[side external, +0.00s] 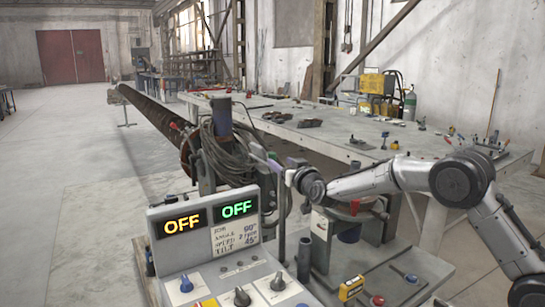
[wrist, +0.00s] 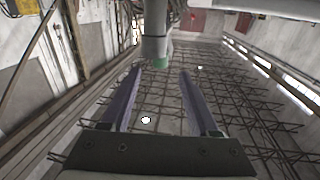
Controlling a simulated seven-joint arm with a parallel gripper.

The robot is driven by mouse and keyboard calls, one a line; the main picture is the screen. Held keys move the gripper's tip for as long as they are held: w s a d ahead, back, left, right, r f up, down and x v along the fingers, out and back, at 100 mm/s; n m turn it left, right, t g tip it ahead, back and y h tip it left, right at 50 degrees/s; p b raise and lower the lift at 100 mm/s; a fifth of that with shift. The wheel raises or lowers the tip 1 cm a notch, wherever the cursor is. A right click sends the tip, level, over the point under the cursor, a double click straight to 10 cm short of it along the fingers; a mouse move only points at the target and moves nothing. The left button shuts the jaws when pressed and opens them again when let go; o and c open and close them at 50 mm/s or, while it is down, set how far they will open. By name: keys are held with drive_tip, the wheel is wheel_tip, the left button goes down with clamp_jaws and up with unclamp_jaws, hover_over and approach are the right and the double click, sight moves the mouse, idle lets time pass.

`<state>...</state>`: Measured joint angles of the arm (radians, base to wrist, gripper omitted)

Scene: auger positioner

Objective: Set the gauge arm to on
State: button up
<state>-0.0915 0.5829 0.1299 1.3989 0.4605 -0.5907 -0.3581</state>
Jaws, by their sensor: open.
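My gripper (wrist: 160,71) is open in the wrist view, its two purple-grey fingers apart with nothing held between them. A grey cylindrical part with a green band (wrist: 156,45) shows just beyond the fingertips; I cannot tell for sure that it is the gauge arm. In the side external view my gripper (side external: 280,163) is beside the cable-hung positioner (side external: 222,150), behind and right of the control box (side external: 205,230). Contact cannot be told there. The box has a yellow display (side external: 183,225) and a green display (side external: 237,209), both reading OFF.
Several knobs (side external: 241,296) sit on the box's sloped panel below a handwritten card (side external: 236,235). A long grey workbench (side external: 330,130) with tools stands behind my arm. A yellow device (side external: 351,288) lies on the lower right table. Open floor lies at left.

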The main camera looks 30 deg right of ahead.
sight(274, 157)
drive_tip(key=shift+w+d, duration=0.2)
drive_tip(key=shift+w, duration=1.05)
drive_tip(key=shift+w+d, duration=0.2)
drive_tip(key=shift+w, duration=1.05)
drive_tip(key=shift+w+d, duration=0.2)
drive_tip(key=shift+w, duration=1.05)
drive_tip(key=shift+c, duration=0.3)
clamp_jaws()
